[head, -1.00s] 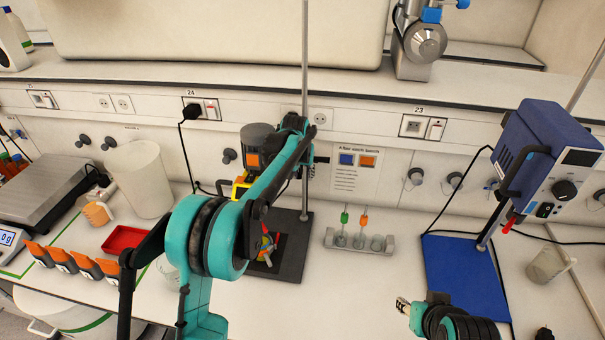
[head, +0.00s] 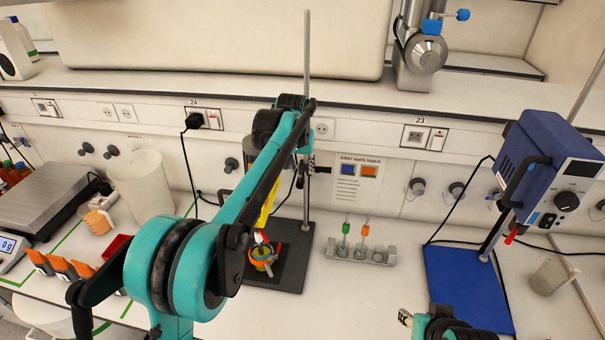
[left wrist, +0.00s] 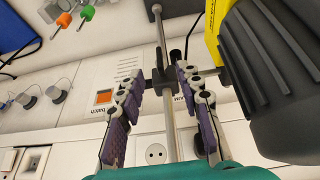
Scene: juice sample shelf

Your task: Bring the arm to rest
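In the head view, my teal left arm reaches up across the middle and hides most of the left gripper, which is near the stand rod (head: 306,60). My right gripper (head: 404,317) shows only as a small metal tip at the bottom edge; its opening is unclear.
A black-and-yellow device (left wrist: 265,60) is close at right in the wrist view. An orange-rimmed cup (head: 262,256) stands on the dark stand base (head: 295,265). A rack (head: 378,257) with green- and orange-topped items stands right of it. A blue device (head: 545,165) is farther right.

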